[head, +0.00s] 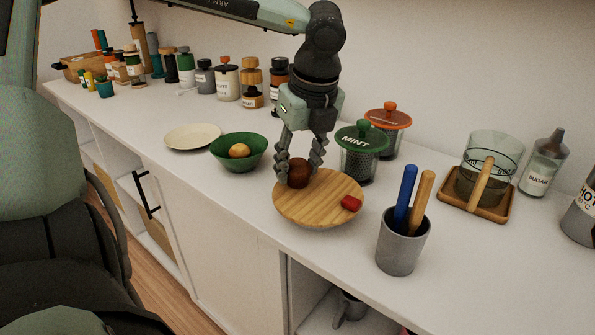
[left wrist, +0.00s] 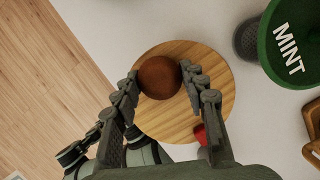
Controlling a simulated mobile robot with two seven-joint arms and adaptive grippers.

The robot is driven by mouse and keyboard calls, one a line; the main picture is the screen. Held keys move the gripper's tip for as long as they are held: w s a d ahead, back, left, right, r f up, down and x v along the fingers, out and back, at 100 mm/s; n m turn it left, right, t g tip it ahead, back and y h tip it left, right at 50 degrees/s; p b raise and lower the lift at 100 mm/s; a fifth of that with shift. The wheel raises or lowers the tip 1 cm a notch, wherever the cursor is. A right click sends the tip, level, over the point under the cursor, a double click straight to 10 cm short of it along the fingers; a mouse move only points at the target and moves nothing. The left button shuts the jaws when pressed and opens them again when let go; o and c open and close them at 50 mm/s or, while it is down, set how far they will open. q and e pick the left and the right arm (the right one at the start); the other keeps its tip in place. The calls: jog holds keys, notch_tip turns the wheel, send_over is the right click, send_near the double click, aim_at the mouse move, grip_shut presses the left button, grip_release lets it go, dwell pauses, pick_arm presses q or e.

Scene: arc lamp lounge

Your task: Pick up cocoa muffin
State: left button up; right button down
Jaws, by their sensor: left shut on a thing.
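The cocoa muffin (head: 299,173) is a round dark brown thing at the back left part of a round wooden board (head: 318,208). My left gripper (head: 301,168) reaches down from above and is shut on the muffin, with one finger on each side. In the left wrist view the muffin (left wrist: 159,77) sits between the fingertips (left wrist: 160,82), over the wooden board (left wrist: 215,75). I cannot tell whether it still touches the board. My right gripper is not in view.
A small red block (head: 351,203) lies on the board's right side. A grey cup (head: 397,252) with two sticks stands at front right. A mint jar (head: 361,150) stands close behind, and a green bowl (head: 238,158) with a round bun is at left. The front edge is near.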

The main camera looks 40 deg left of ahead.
pick_arm(q)
jog(key=shift+c, duration=0.9)
